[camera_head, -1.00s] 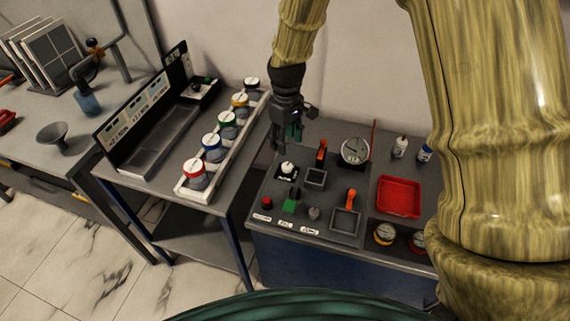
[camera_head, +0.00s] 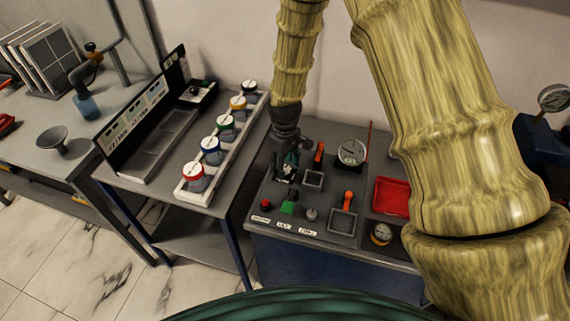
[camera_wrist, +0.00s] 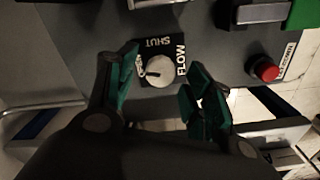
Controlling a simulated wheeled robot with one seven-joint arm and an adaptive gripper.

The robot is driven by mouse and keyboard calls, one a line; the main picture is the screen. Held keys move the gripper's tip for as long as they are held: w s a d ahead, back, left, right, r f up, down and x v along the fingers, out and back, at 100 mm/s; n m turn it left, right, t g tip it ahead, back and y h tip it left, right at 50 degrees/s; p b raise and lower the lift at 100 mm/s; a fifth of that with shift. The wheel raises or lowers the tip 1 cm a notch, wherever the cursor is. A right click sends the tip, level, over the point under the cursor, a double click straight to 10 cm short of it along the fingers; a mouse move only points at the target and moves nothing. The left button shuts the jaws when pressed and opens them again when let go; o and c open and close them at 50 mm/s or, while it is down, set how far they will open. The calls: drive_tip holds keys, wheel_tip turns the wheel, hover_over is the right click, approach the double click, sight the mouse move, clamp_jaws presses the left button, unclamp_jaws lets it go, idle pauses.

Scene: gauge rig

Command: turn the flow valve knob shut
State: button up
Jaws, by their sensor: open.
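The flow valve knob (camera_wrist: 159,71) is a pale round knob on a black plate (camera_wrist: 174,45) marked FLOW and SHUT in the wrist view. A short dark pointer mark shows on its face. My gripper (camera_wrist: 158,80) is open, with one green-padded finger on each side of the knob and a gap to it. I cannot tell how far above the panel the fingertips are.
A red button (camera_wrist: 265,69) and a green block (camera_wrist: 305,14) are near the knob. Orange-handled levers (camera_head: 319,152), a dial gauge (camera_head: 351,152) and a red tray (camera_head: 391,198) stand to the right. A rack of coloured gauges (camera_head: 211,150) is on the left table.

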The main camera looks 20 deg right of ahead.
drive_tip(key=shift+f, duration=0.4)
drive_tip(key=c, duration=1.1)
drive_tip(key=shift+o, duration=0.4)
